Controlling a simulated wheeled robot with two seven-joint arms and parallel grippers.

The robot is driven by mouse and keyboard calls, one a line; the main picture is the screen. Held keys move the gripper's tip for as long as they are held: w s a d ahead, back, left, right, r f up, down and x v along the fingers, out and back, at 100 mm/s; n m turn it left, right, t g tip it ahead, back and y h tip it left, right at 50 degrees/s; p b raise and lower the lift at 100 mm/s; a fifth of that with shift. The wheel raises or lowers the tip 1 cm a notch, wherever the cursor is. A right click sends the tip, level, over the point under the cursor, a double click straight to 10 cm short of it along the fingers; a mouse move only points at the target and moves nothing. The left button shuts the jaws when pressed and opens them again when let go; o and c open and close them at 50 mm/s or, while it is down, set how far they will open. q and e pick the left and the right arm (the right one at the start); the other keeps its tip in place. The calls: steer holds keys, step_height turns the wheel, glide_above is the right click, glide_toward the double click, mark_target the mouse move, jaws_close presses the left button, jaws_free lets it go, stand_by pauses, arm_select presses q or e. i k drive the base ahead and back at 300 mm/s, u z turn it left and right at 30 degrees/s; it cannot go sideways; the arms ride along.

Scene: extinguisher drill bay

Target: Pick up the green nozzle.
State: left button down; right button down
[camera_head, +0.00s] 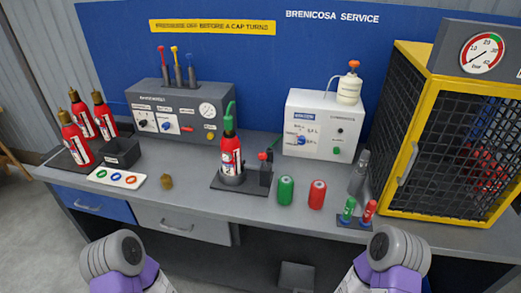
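The green nozzle (348,209) appears to be the small green piece standing upright on a dark base at the front right of the bench. A similar red nozzle (369,210) stands just right of it on the same base. Both are apart from my arms. The grey ends of my two arms show at the bottom edge, below the bench front, but no gripper fingers are visible.
A red extinguisher (231,158) with a green top stands in a holder mid-bench. Green (285,190) and red (317,194) cylinders stand left of the nozzles, a grey bottle (358,173) behind them. A yellow-framed mesh cage (405,150) stands close on the right.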

mark_target(228, 120)
steer(key=u, duration=1.35)
steer(key=i, duration=0.6)
steer(key=z, duration=2.25)
